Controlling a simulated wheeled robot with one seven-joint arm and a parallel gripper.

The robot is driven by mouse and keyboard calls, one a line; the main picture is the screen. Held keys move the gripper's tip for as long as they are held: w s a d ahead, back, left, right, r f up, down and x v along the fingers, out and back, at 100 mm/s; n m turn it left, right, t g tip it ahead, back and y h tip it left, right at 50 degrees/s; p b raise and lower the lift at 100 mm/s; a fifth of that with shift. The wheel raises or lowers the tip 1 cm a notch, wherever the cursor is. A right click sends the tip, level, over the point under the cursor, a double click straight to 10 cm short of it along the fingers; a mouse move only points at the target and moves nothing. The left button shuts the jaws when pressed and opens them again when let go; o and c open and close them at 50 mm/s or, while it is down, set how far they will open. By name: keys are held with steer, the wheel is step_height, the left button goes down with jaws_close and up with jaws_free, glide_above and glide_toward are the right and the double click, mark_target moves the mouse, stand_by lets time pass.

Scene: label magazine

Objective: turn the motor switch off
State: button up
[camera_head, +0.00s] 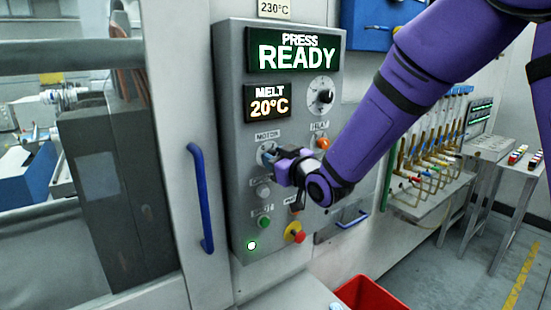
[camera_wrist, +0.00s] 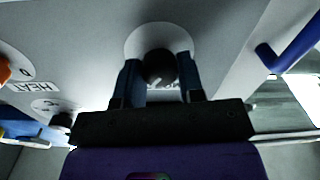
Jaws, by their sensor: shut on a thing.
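The motor switch (camera_wrist: 160,66) is a dark round knob on a pale disc, seen in the wrist view. In the head view its disc (camera_head: 267,149) shows under the MOTOR label on the grey control panel (camera_head: 232,120), partly covered by my gripper. My gripper (camera_wrist: 158,75) has one blue finger on each side of the knob and is shut on it. In the head view my gripper (camera_head: 275,158) is up against the panel from the right. The exact angle of the knob is hard to read.
The orange HEAT knob (camera_head: 323,143) and a dial (camera_head: 321,96) are close by. Below are a green button (camera_head: 264,223) and a red stop button (camera_head: 298,236). A blue door handle (camera_head: 201,198) stands out at left. The panel displays read PRESS READY (camera_head: 296,52) and MELT 20°C.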

steer(key=shift+n, duration=0.3)
steer(key=n, duration=1.3)
steer(key=shift+s+a+f+h, duration=0.1)
steer(key=shift+h, duration=0.2)
stand_by(0.3)
steer(key=o, duration=0.9)
steer(key=v, duration=1)
steer(key=shift+s+d, duration=0.25)
steer(key=shift+s, duration=0.1)
